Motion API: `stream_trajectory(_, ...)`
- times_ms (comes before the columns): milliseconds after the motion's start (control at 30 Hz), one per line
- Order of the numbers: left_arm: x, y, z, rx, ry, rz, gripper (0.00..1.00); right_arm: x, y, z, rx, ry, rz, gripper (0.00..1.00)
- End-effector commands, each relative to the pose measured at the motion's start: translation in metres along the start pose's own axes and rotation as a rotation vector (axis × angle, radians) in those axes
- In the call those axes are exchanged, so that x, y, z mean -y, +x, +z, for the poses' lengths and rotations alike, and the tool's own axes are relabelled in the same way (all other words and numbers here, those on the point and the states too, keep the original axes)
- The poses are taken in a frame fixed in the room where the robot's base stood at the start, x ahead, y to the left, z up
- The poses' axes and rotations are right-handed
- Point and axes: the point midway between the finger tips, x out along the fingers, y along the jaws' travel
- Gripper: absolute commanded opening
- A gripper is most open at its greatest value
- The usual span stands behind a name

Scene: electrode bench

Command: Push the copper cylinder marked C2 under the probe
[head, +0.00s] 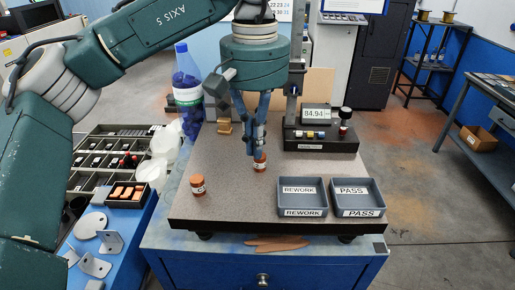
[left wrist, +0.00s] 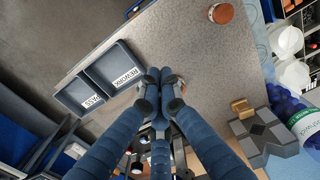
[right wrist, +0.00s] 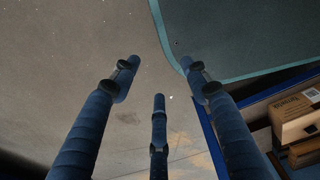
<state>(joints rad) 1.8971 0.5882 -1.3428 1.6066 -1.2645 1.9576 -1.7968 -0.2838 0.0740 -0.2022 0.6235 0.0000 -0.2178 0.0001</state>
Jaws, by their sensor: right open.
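A copper cylinder (head: 259,164) with a pale label stands upright on the stone plate (head: 228,200), right at my left gripper's tips. A second labelled copper cylinder (head: 198,186) stands nearer the front left; it also shows in the left wrist view (left wrist: 221,13). The label markings are too small to read surely. My left gripper (head: 253,150) points down with its fingertips together; in the left wrist view (left wrist: 159,76) they partly hide the first cylinder. The gauge stand (head: 293,88) rises behind; its probe tip is hidden or unclear. My right gripper (right wrist: 160,67) is open and empty, away from the plate.
The REWORK tray (head: 302,212) and PASS tray (head: 358,212) sit at the plate's front right. A readout box (head: 320,139) stands behind them. A brass block (head: 224,127) and a large bottle (head: 188,90) are at the back left. The plate's front middle is clear.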

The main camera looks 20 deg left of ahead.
Motion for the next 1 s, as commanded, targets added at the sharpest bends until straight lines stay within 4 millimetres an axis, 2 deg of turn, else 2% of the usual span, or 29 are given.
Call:
stream_trajectory(33, 0.000, 0.003, 0.000, 0.001, -0.001, -0.001, 0.00, -0.002, -0.001, 0.014, 0.020, -0.002, 0.002, 0.46)
stream_trajectory(100, 0.001, 0.009, 0.000, 0.002, -0.001, -0.001, 0.00, -0.003, -0.003, 0.025, 0.037, -0.003, 0.003, 0.46)
stream_trajectory(200, 0.001, 0.025, 0.000, 0.003, -0.001, -0.003, 0.00, -0.004, -0.007, 0.033, 0.048, -0.004, 0.004, 0.46)
stream_trajectory(367, 0.001, 0.058, 0.001, 0.004, -0.001, -0.003, 0.00, -0.005, -0.014, 0.031, 0.044, -0.003, 0.006, 0.46)
stream_trajectory(567, 0.001, 0.099, 0.001, 0.005, 0.000, -0.003, 0.00, -0.007, -0.023, 0.015, 0.022, -0.002, 0.008, 0.46)
stream_trajectory(700, 0.001, 0.096, -0.023, 0.001, -0.006, -0.001, 0.00, -0.006, -0.035, 0.004, 0.007, 0.000, 0.007, 0.46)
stream_trajectory(800, 0.000, 0.097, -0.033, 0.001, -0.004, 0.001, 0.00, -0.003, -0.039, 0.003, 0.008, 0.002, 0.003, 0.46)
stream_trajectory(1000, 0.001, 0.099, -0.040, 0.000, -0.003, 0.000, 0.00, 0.001, -0.041, 0.009, 0.016, 0.003, -0.001, 0.46)
